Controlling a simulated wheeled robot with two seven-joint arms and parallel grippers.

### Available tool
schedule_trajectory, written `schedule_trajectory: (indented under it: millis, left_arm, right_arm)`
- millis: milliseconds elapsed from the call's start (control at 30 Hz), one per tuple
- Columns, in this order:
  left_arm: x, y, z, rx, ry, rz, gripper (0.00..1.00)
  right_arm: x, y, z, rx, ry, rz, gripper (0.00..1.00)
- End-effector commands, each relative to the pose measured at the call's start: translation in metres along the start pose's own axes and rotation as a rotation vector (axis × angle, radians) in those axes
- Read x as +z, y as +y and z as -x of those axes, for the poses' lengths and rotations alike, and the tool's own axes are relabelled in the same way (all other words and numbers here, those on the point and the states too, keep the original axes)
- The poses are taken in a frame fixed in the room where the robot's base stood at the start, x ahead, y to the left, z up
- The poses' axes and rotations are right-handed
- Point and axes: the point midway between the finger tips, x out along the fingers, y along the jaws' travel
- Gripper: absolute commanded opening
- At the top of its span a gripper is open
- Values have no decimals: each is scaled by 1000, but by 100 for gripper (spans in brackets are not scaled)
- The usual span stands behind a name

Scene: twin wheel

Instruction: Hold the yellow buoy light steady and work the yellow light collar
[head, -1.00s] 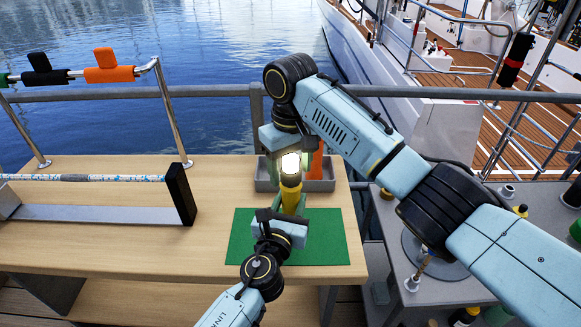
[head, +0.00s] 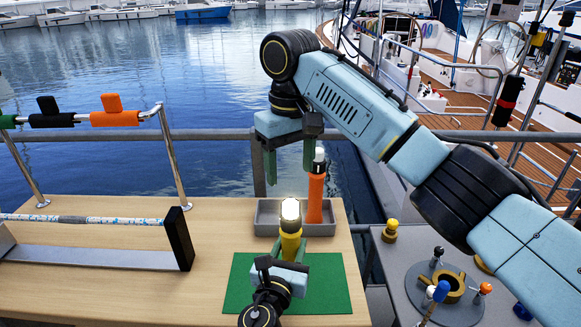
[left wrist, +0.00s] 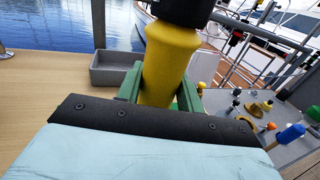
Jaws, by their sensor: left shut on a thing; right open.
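The yellow buoy light (head: 290,243) stands upright over the green mat (head: 335,285), its lens (head: 290,207) glowing. My left gripper (head: 283,262) is shut around its lower body; the yellow body (left wrist: 168,65) also shows between the green fingers in the left wrist view, with a black part (left wrist: 185,10) at the top. The yellow light collar seems to be the band just under the lens, but I cannot make out its edges. My right gripper (head: 289,166) is open and empty above the lens, apart from it, its green fingers pointing down.
An orange light (head: 315,195) with a white top stands in the grey tray (head: 265,215) behind the yellow one. A rope rig (head: 100,240) is at the left. A grey side table (head: 400,265) with several small parts is at the right. A rail (head: 215,134) runs behind.

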Motion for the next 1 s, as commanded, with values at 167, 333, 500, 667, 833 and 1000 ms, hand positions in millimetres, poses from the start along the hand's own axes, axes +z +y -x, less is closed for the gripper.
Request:
schedule_trajectory:
  millis: [167, 333, 500, 667, 833, 1000]
  left_arm:
    - [-6, 0, 2, 1, 11, 0, 43]
    - [-3, 0, 1, 0, 6, 0, 62]
    - [-2, 0, 0, 0, 3, 0, 62]
    - [-2, 0, 5, 0, 3, -1, 62]
    - [-2, 0, 27, 0, 4, 0, 62]
    - [-3, 0, 65, 0, 6, 0, 62]
  right_arm:
    - [0, 0, -1, 0, 0, 0, 62]
    - [0, 0, -1, 0, 0, 0, 62]
    - [0, 0, -1, 0, 0, 1, 62]
    - [0, 0, -1, 0, 0, 1, 62]
    - [0, 0, -1, 0, 0, 1, 62]
    - [0, 0, -1, 0, 0, 1, 62]
